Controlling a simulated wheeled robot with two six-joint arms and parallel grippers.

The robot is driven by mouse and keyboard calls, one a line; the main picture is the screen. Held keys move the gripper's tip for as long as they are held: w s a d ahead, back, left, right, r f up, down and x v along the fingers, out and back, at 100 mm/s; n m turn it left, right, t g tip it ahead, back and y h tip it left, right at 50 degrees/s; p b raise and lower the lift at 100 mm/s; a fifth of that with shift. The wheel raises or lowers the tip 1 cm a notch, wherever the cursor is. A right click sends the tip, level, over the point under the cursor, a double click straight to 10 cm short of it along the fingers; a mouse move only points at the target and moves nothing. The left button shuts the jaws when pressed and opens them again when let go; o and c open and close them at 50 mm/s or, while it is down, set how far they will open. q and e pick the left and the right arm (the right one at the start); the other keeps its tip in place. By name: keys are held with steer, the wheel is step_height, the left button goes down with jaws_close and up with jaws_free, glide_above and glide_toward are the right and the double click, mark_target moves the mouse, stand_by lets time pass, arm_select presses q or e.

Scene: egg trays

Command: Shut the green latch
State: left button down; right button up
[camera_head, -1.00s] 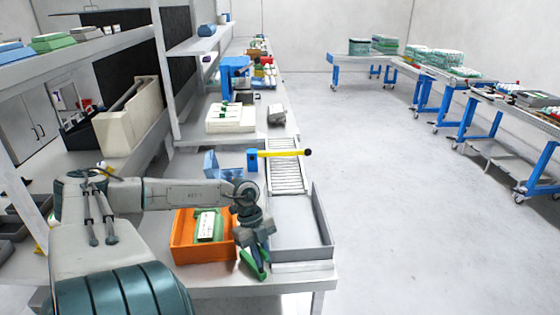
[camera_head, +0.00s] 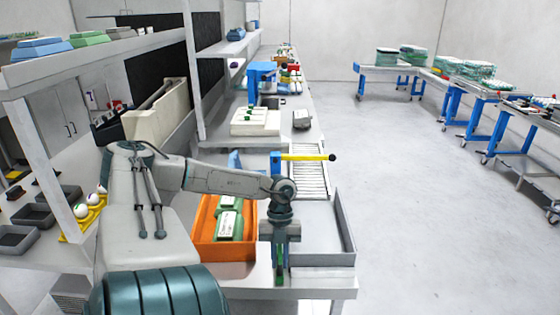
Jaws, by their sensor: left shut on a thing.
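My left gripper (camera_head: 281,262) points down at the bench's front, between the orange crate (camera_head: 208,252) and the grey tray (camera_head: 345,225). It is shut on a narrow green piece (camera_head: 281,277), seen only as a small strip between and below the dark jaws. It is too small and hidden to tell whether this is the green latch or how that stands. In the orange crate lie green cartons (camera_head: 229,222) with white labels, just left of the gripper. My right gripper is out of view.
A blue post with a yellow bar (camera_head: 305,157) stands behind the grey tray, beside a roller strip (camera_head: 309,175). A cream tray (camera_head: 255,124) sits farther back. Shelving (camera_head: 95,55) lines the left. The floor right of the bench is clear up to the blue carts (camera_head: 450,100).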

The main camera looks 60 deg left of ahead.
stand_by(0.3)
arm_select(q)
steer(key=c, duration=1.4)
jaws_free()
steer(key=p+v, duration=0.5)
steer(key=v, duration=0.5)
steer(key=shift+w+a+r+p, duration=0.15)
steer(key=shift+r+p, duration=0.2)
steer(key=shift+p, duration=0.05)
